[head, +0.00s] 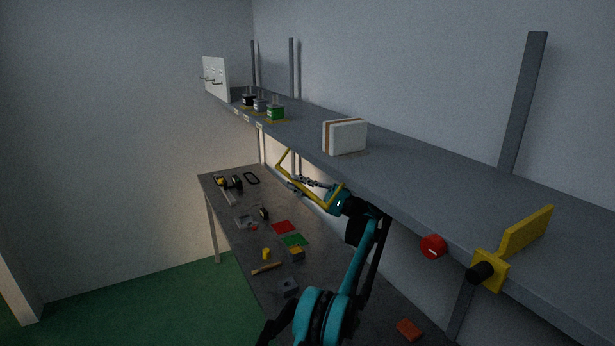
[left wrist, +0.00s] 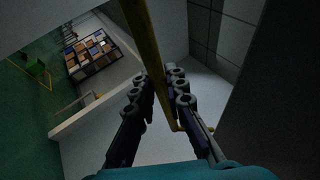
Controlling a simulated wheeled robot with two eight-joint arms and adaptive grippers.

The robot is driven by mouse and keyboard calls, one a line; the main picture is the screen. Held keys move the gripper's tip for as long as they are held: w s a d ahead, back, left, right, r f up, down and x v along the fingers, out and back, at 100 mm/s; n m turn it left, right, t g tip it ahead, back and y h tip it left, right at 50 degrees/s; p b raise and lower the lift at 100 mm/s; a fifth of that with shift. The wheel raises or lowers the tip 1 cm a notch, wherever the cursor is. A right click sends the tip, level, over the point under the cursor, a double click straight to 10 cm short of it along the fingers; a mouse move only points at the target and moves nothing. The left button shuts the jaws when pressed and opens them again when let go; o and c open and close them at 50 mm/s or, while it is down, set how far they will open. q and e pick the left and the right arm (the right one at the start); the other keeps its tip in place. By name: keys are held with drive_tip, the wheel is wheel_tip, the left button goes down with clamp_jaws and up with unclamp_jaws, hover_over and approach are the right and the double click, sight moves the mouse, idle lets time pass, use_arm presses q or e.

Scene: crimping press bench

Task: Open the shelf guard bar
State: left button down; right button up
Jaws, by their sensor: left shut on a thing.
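The yellow guard bar (head: 308,190) is a bent rod hanging below the front edge of the shelf (head: 400,165), tilted down over the bench. My left gripper (head: 303,182) is at the bar, under the shelf edge. In the left wrist view, the yellow bar (left wrist: 145,42) runs down between the two dark fingers of my left gripper (left wrist: 158,86), which is shut on it. A yellow bracket (head: 490,270) with a black knob and a raised yellow plate sits at the shelf's near end. My right gripper is not in view.
A white box (head: 345,136) and several small weights (head: 276,113) stand on the shelf.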

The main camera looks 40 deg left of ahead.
use_arm(q)
drive_tip(key=shift+w, duration=0.15)
drive_tip(key=shift+f, duration=0.1)
idle(0.3)
drive_tip(key=c, duration=1.5)
unclamp_jaws()
drive_tip(key=shift+c, duration=0.2)
